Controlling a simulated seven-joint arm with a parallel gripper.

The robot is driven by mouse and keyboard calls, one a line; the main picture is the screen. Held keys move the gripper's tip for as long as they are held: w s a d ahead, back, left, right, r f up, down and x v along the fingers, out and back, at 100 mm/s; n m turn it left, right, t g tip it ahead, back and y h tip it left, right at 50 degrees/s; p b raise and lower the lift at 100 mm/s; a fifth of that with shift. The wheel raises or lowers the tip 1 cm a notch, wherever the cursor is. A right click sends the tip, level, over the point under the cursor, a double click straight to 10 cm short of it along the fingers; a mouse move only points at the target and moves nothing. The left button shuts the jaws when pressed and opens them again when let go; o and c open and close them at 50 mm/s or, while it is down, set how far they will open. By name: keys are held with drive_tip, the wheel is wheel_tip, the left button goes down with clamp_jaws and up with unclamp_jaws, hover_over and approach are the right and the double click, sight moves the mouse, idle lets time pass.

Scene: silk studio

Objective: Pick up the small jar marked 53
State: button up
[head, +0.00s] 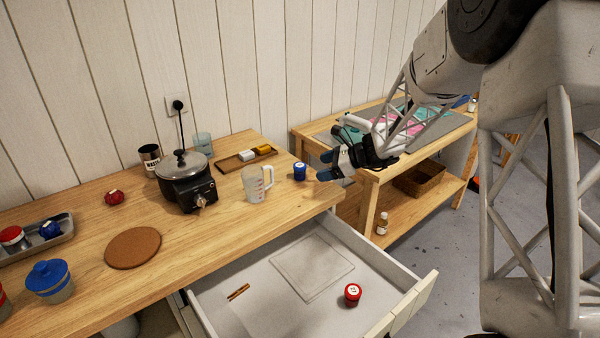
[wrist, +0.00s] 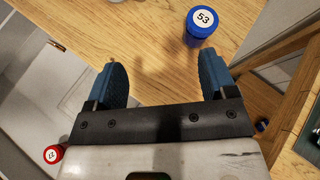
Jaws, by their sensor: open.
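The small jar marked 53 (wrist: 201,27) is blue with a white round label on its lid, seen at the top of the wrist view. In the head view the blue jar (head: 300,171) stands upright on the wooden table near its right end. My gripper (wrist: 165,82) is open with nothing between its blue fingers. The jar lies beyond the fingertips, nearer the right finger, and apart from them. In the head view my gripper (head: 322,166) is just right of the jar, by the table's edge.
A clear measuring jug (head: 256,184) stands left of the jar, and a wooden tray with small blocks (head: 232,163) behind. A red-lidded jar (head: 352,294) sits in the open drawer (head: 372,262) below. A second table (head: 398,167) is to the right. A black cooker (head: 186,190) is further left.

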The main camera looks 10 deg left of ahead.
sight(300, 171)
drive_tip(key=w+f+m, duration=0.1)
drive_tip(key=w, duration=0.1)
drive_tip(key=w+a+f+m, duration=0.1)
drive_tip(key=w+f, duration=0.1)
drive_tip(key=w+f+m+t+y, duration=0.1)
drive_tip(key=w+f, duration=0.1)
drive_tip(key=shift+a, duration=0.3)
drive_tip(key=shift+x, duration=1.3)
drive_tip(key=shift+a, duration=0.1)
drive_tip(key=shift+x, duration=2.5)
drive_tip(key=shift+r, duration=0.15)
drive_tip(key=c, duration=1)
